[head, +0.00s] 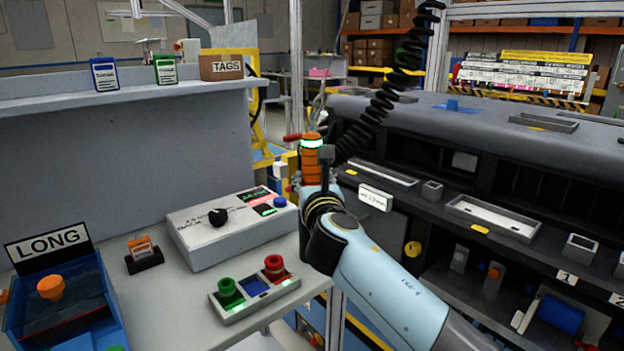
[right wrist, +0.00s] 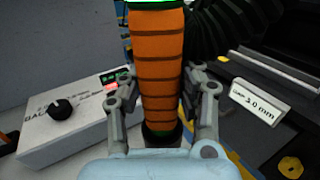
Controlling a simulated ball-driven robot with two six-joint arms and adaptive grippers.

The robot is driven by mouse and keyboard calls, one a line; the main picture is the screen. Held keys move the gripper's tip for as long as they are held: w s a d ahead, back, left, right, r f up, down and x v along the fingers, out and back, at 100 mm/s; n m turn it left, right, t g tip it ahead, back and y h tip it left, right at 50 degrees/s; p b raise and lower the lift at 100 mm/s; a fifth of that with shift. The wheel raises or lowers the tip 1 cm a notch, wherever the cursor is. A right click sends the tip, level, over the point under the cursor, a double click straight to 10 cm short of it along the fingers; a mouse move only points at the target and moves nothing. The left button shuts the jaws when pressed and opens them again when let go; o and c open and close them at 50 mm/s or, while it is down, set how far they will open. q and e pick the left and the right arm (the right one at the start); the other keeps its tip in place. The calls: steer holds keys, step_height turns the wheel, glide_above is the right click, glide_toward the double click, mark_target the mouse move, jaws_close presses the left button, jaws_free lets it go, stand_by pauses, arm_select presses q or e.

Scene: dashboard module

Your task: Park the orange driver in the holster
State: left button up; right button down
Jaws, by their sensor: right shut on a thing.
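The orange driver (head: 311,158) is upright in the head view, with a lit green-white band near its top and a black coiled cord rising close behind it. In the right wrist view the driver's ribbed orange grip (right wrist: 160,70) stands between the two fingers of the right gripper (right wrist: 163,100). I cannot make out the holster for sure. My left gripper is not in view.
A white control box (head: 232,228) with a black knob stands on the bench left of the driver. A tray (head: 254,300) with green and red sockets is in front. A blue LONG bin (head: 90,318) is at left. The dark dashboard module (head: 470,120) fills the right.

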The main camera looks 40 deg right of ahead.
steer(key=shift+f, duration=0.15)
steer(key=c, duration=0.8)
jaws_free()
